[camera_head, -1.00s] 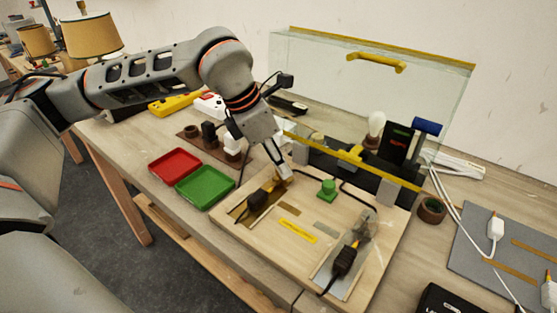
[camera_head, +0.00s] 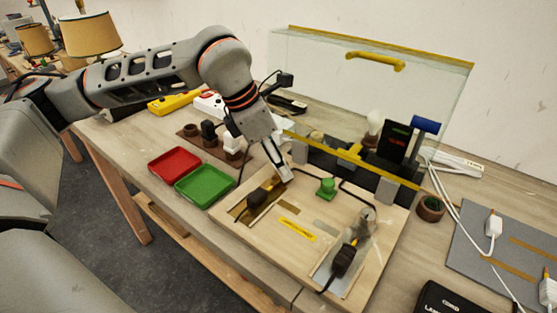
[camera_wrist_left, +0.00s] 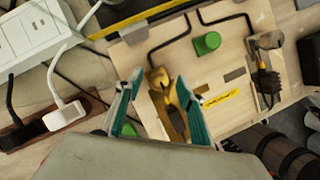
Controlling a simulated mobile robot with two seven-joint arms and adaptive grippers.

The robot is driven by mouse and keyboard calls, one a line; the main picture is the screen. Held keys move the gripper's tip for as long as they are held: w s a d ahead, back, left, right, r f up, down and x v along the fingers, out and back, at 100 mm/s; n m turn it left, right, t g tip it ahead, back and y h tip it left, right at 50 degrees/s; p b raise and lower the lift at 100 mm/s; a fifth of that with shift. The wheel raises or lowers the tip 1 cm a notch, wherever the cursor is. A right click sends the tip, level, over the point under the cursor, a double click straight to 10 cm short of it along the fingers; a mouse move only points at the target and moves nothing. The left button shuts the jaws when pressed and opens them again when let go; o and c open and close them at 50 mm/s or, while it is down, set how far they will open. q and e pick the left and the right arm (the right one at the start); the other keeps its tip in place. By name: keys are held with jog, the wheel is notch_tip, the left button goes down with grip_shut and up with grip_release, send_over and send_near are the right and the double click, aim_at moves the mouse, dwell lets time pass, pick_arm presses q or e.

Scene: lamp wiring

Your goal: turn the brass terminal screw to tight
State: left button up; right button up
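The brass terminal screw (camera_wrist_left: 157,78) shows in the left wrist view, on the wooden board (camera_head: 232,232), between the tips of my left gripper (camera_wrist_left: 160,76). The fingers stand apart, with a visible gap on each side of the brass. In the head view my left gripper (camera_head: 285,176) points down at the board's back left and hides most of the screw. A black connector with a cord (camera_head: 257,198) lies on a brass-coloured plate just in front of it; it also shows in the left wrist view (camera_wrist_left: 176,118). My right gripper is not in view.
A green knob (camera_head: 327,188) stands right of the gripper, with black wires beside it. A clear shield (camera_head: 345,95) with yellow edging rises behind the board. A red tray (camera_head: 174,165) and a green tray (camera_head: 205,187) lie left. Another black connector (camera_head: 344,260) sits front right.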

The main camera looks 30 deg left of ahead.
pick_arm(q)
jog(key=v, duration=1.2)
dwell(0.3)
